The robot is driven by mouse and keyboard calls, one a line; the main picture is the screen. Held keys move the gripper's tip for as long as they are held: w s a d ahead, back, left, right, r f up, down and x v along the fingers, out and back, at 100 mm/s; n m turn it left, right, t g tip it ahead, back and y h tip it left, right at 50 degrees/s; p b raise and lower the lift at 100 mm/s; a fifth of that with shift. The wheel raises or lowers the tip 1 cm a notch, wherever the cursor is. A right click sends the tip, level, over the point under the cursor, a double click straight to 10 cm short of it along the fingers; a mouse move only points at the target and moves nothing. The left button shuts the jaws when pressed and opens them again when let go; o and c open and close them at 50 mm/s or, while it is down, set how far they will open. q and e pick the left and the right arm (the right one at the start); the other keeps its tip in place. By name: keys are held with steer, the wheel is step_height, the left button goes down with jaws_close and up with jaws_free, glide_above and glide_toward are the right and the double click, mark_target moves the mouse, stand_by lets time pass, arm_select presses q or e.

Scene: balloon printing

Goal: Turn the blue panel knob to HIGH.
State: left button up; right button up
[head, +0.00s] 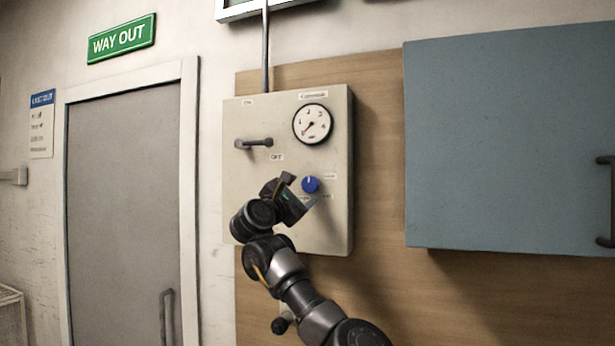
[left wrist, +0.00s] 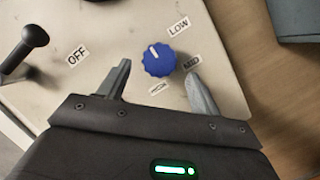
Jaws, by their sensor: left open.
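The blue knob (head: 310,184) is on the front of the beige panel box (head: 240,200). In the left wrist view the knob (left wrist: 160,62) carries a white pointer mark at its upper left, aimed at none of the labels LOW (left wrist: 179,26), MID (left wrist: 191,64) or the small label below the knob (left wrist: 159,88), whose word is hard to read. My left gripper (head: 300,190) is open in front of the panel beside the knob. In the left wrist view its fingers (left wrist: 158,76) stand on either side of the knob's lower part, with visible gaps. My right gripper is not in view.
A dark lever (head: 254,143) sticks out of the panel at upper left, with an OFF label (head: 277,157) below it. A round gauge (head: 312,124) sits above the knob. A blue-grey cabinet (head: 510,150) hangs to the right. A grey door (head: 122,215) is at the left.

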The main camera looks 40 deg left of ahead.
mark_target(308, 187)
arm_select(q)
steer(key=shift+p+x, duration=1.1)
steer(key=shift+x, duration=0.9)
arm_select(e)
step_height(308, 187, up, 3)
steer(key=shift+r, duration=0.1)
arm_select(q)
steer(key=shift+c, duration=0.2)
